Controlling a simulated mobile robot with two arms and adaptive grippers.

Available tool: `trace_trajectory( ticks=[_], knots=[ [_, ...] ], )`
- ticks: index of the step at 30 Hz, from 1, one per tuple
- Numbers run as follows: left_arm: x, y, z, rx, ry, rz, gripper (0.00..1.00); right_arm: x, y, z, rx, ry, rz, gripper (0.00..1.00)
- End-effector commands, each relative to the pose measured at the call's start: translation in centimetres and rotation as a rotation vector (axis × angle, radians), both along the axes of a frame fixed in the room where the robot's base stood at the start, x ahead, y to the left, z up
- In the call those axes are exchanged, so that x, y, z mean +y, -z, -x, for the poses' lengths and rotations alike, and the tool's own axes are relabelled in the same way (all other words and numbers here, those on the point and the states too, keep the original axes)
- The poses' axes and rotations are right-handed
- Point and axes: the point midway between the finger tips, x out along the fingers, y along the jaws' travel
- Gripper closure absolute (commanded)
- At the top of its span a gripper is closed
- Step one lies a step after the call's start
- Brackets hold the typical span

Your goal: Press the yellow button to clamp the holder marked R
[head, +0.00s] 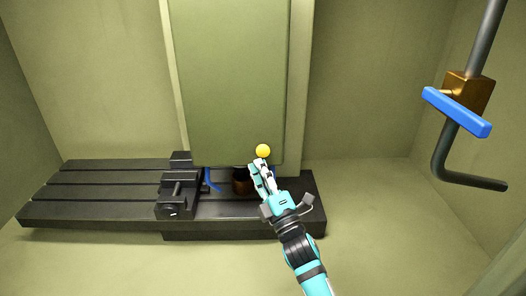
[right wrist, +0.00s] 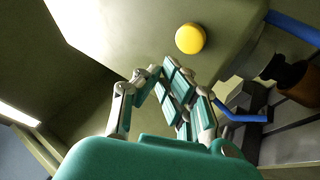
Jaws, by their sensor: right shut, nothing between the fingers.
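The yellow button (head: 263,151) is a round knob low on the green upright housing (head: 228,75), near its bottom right edge. It also shows in the right wrist view (right wrist: 190,38), just beyond the fingertips. My right gripper (head: 260,166) is shut and empty, with its tips just below the button in the head view. In the right wrist view the fingers (right wrist: 165,75) point toward the button, and a small gap seems to lie between them. I cannot make out a holder marked R. A brown cylindrical part (head: 241,182) is partly hidden behind my gripper. My left gripper is out of view.
A dark slotted table (head: 95,190) with a vise (head: 178,190) stands below the housing. A blue curved piece (head: 211,181) hangs near the brown part. A bent grey pipe with a blue-handled valve (head: 457,112) is at the right. Space between pipe and housing is clear.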

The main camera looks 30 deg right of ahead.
Motion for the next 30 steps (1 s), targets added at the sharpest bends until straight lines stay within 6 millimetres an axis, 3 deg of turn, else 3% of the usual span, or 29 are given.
trace_trajectory(
  ticks=[9, 30],
  knots=[
    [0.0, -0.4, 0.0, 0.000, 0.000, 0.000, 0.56, 1.1, 0.0, 2.2, 0.000, -0.001, -0.002, 1.00],
    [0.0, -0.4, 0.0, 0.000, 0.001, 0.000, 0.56, 1.1, 0.0, 2.3, 0.000, 0.000, 0.000, 1.00]
  ],
)
